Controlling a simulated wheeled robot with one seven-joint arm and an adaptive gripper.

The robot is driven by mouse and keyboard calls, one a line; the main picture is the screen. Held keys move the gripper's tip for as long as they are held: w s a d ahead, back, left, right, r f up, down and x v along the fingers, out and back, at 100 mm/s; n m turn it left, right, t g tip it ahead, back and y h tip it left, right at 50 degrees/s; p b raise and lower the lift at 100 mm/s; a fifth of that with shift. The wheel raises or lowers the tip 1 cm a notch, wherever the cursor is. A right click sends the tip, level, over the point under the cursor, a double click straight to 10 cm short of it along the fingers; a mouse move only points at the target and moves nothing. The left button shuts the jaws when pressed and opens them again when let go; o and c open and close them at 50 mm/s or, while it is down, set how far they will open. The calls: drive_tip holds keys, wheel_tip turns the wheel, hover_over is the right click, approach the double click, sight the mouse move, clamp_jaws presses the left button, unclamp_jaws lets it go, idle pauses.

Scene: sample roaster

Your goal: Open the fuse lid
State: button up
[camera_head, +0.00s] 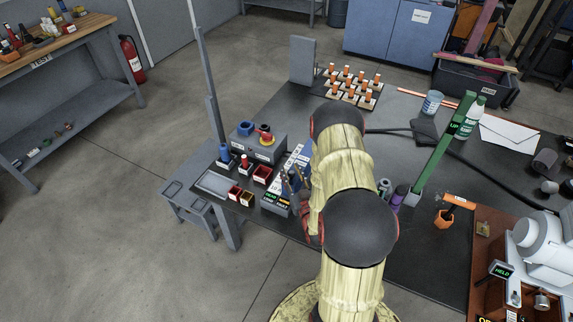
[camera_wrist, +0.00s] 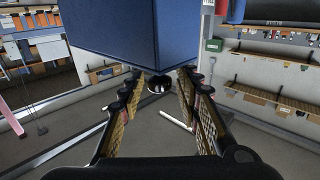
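My gripper (camera_wrist: 162,84) is open, with a clear gap between its two fingers and nothing visibly held. A large dark blue box-like body (camera_wrist: 135,32) fills the upper middle of the wrist view, just above and beyond the fingertips; I cannot tell what it is or whether they touch it. In the head view, my gripper (camera_head: 291,187) is mostly hidden behind my arm, near a labelled panel (camera_head: 273,197) at the table's left end. I cannot identify the fuse lid for certain, or tell whether it is open or shut.
A grey control box (camera_head: 257,149) with a blue knob and a red-yellow button stands behind the panel. A green post (camera_head: 440,150), a bottle (camera_head: 471,118) and a roaster (camera_head: 545,240) stand to the right.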

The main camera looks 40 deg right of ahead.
drive_tip(key=shift+b+x, duration=0.3)
drive_tip(key=shift+x, duration=1.7)
drive_tip(key=shift+c, duration=0.2)
drive_tip(key=c, duration=0.8)
clamp_jaws()
